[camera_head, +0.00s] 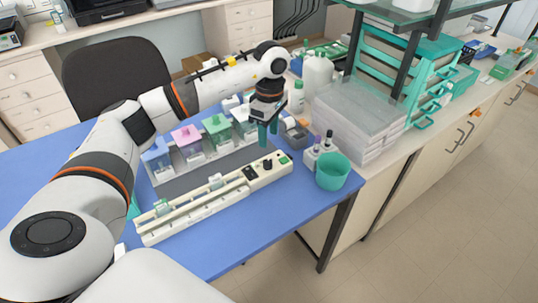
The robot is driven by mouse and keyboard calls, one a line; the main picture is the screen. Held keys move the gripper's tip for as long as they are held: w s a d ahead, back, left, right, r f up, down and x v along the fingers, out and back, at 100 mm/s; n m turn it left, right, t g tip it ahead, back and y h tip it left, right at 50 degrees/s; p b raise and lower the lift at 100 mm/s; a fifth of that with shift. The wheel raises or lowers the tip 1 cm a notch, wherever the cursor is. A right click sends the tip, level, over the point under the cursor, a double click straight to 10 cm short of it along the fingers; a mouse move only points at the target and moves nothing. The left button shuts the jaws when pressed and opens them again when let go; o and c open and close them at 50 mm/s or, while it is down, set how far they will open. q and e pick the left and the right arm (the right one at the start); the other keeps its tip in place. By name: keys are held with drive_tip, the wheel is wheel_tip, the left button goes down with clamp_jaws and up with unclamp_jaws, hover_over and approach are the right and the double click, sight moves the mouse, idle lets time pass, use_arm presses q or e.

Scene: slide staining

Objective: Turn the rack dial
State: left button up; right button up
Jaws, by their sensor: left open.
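The cream staining rack (205,210) lies diagonally along the front of the blue table. Its control end at the right carries a black dial (267,164), a dark panel beside it and a green button (284,159). My left gripper (268,135) hangs fingers-down just behind and above the dial. Its teal fingers look apart and hold nothing, and I see no contact with the dial. Small clips with slides (216,181) sit on the rack. My right gripper is not in view.
Several staining jars with coloured lids, including a pink one (186,135), stand behind the rack. A teal cup (332,171) and small bottles stand right of it. Clear stacked boxes (352,115) are farther right. The blue table (250,213) is free in front.

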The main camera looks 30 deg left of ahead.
sight(268, 161)
use_arm(q)
drive_tip(key=f+p, duration=0.1)
drive_tip(key=f, duration=0.3)
drive_tip(key=f+p, duration=0.1)
drive_tip(key=f, duration=0.4)
drive_tip(key=shift+s+f, duration=0.2)
drive_tip(key=shift+f, duration=0.05)
drive_tip(key=shift+c, duration=0.4)
drive_tip(key=c, duration=0.9)
